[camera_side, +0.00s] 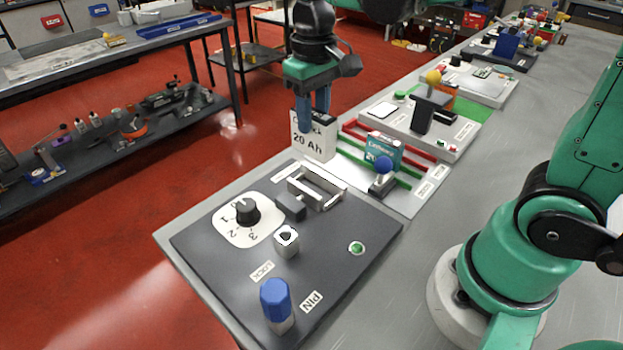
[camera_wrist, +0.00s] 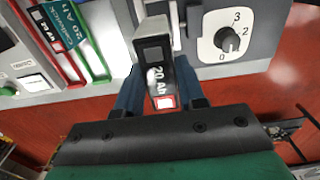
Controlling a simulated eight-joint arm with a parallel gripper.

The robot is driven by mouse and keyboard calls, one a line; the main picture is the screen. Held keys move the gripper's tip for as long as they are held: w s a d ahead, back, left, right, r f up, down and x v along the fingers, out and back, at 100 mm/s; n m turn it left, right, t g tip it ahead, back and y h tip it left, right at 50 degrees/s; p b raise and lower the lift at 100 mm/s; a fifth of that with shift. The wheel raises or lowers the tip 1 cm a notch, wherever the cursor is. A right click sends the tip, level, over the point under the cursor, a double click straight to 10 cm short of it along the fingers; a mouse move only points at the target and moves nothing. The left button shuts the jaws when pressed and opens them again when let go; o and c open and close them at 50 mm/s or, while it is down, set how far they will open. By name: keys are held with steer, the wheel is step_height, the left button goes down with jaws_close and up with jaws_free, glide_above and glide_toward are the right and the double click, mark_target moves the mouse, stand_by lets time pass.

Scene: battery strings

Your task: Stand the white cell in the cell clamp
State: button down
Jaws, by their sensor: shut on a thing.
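The white cell (camera_side: 314,142), marked "20 Ah", is upright in my gripper (camera_side: 312,118). The blue fingers close on its upper part, one on each side. In the wrist view the cell (camera_wrist: 154,58) shows end-on between the fingers, with dark terminal areas and a red-edged white square. The cell clamp appears to be the metal frame (camera_side: 332,194) on the dark panel (camera_side: 330,262). The cell is behind the clamp in the side view, apart from its opening. Whether the cell's bottom touches anything is hard to tell.
A teal cell (camera_side: 384,150) stands among red and green rails beside a blue-knobbed lever (camera_side: 382,170). The dark panel also carries a numbered dial (camera_side: 246,212), a grey block (camera_side: 290,206), a lock (camera_side: 286,240), a blue pin (camera_side: 276,298) and a green button (camera_side: 357,247).

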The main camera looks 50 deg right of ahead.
mark_target(313, 133)
steer(key=shift+s+a, duration=0.15)
steer(key=shift+a, duration=0.05)
steer(key=shift+f, duration=4.25)
steer(key=shift+f, duration=0.2)
steer(key=shift+c, duration=2.2)
jaws_free()
steer(key=shift+r, duration=2.8)
